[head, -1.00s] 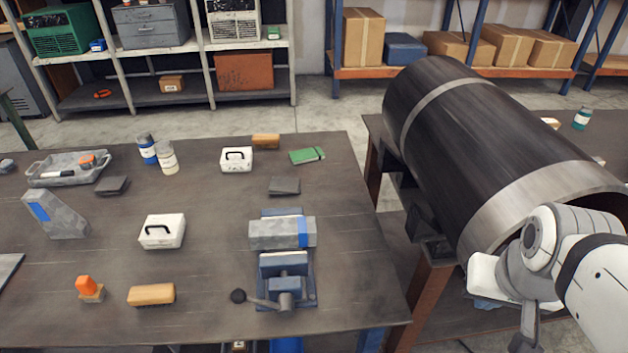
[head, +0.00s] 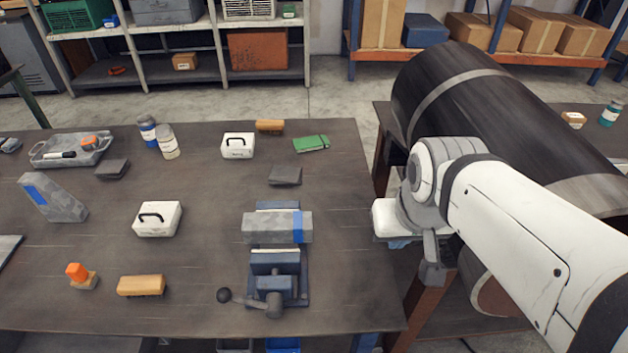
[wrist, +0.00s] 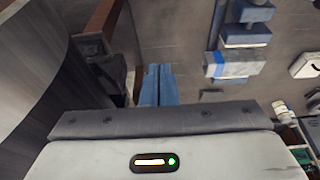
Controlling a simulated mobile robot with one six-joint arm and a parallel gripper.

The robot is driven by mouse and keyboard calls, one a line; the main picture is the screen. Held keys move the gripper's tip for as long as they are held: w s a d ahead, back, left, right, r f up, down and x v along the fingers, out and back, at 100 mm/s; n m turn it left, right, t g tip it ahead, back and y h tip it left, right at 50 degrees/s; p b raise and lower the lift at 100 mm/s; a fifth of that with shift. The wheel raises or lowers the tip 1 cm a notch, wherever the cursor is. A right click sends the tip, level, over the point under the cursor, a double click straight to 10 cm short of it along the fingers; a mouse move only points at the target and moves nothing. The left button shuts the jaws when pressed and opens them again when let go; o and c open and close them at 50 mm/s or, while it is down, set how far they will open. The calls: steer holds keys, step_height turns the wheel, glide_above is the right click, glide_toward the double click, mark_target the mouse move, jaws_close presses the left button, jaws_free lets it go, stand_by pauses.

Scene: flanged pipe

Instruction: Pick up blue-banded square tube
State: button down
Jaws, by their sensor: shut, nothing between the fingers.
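A grey square tube with a blue band (head: 270,228) lies across the blue vise (head: 277,283) on the table; its band is near its right end. It also shows in the wrist view (wrist: 238,68), at upper right beside the vise (wrist: 245,38). A second grey piece with a blue patch (head: 55,200) lies tilted at the left of the table. My gripper (wrist: 157,72) shows two blue fingers, shut together and empty. It is off the table's right edge, between table and big pipe, apart from the tube. In the head view my arm mostly hides the fingers.
A large dark pipe (head: 490,105) lies right of the table, close to my arm. The vise handle (head: 245,298) sticks out to the left. White cases (head: 158,219), a brown brush (head: 141,286) and a dark block (head: 285,175) lie around the vise. The table's right strip is clear.

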mark_target(302, 218)
steer(key=w+a+f+m+g+b, duration=0.1)
steer(key=w+a+f+m+b, duration=0.3)
steer(key=w, duration=0.6)
steer(key=w+a+f+m+g+b, duration=0.15)
steer(key=w+f, duration=0.35)
steer(key=w, duration=0.5)
steer(key=w+a+f+m+g+b, duration=0.1)
steer(key=w+a+f+m, duration=0.35)
steer(key=w, duration=0.55)
steer(key=shift+n, duration=0.5)
steer(key=f, duration=0.9)
steer(key=shift+s+d+p, duration=0.2)
steer(key=shift+s+p, duration=0.1)
steer(key=shift+p, duration=0.1)
steer(key=shift+s+a+f+p, duration=0.2)
steer(key=shift+s+a+p, duration=0.3)
steer(key=shift+s+a, duration=0.65)
steer(key=shift+s+a+f, duration=0.15)
steer(key=shift+s+a, duration=0.05)
steer(key=shift+a, duration=0.05)
steer(key=shift+s+a, duration=0.2)
steer(key=s+a+b, duration=0.1)
steer(key=s+a, duration=0.2)
steer(key=shift+s+a+b, duration=0.15)
steer(key=shift+b, duration=0.15)
